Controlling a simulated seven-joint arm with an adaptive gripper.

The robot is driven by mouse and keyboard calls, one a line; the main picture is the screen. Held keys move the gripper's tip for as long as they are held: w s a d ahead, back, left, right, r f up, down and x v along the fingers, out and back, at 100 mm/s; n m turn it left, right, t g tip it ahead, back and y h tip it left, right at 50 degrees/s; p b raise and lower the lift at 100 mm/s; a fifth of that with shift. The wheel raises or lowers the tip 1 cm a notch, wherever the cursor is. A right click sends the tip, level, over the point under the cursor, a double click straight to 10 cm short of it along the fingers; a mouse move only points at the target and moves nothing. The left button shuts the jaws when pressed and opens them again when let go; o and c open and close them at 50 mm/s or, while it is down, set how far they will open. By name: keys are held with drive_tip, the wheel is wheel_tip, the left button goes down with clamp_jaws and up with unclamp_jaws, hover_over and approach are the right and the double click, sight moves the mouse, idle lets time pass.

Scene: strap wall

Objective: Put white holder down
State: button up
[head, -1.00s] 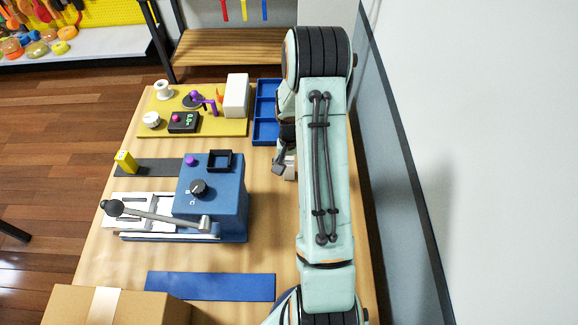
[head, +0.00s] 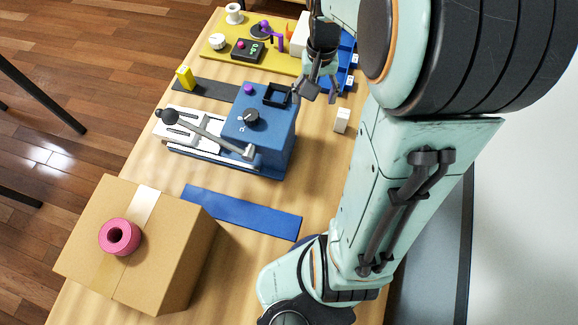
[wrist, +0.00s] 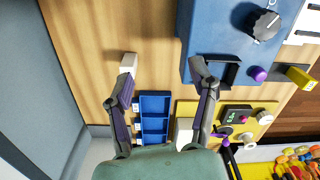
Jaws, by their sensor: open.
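A small white block, which may be the white holder (head: 341,120), stands on the bare wood at the right of the blue machine. In the wrist view the white block (wrist: 128,62) is just beyond the left fingertip, and I cannot tell if they touch. My gripper (head: 315,94) is open over the table, with its fingers wide apart; in the wrist view (wrist: 163,75) nothing is between them. The right finger is near the small dark square tray (wrist: 229,74) on the machine. A larger white block (head: 300,36) stands at the yellow board's right end.
The blue machine (head: 262,135) with a long lever stands mid-table. A blue bin (head: 347,62) lies beyond my gripper, beside the yellow board (head: 218,53). A blue strip (head: 243,214) and a cardboard box (head: 120,263) with a pink tape roll (head: 119,237) are nearer. Bare wood surrounds the small block.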

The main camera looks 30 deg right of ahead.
drive_tip(key=s+a+r+n, duration=0.4)
drive_tip(key=s+a+n, duration=0.2)
drive_tip(key=s+a, duration=0.8)
drive_tip(key=shift+s+n+y, duration=0.2)
drive_tip(key=shift+n+y, duration=0.1)
drive_tip(key=shift+n, duration=0.1)
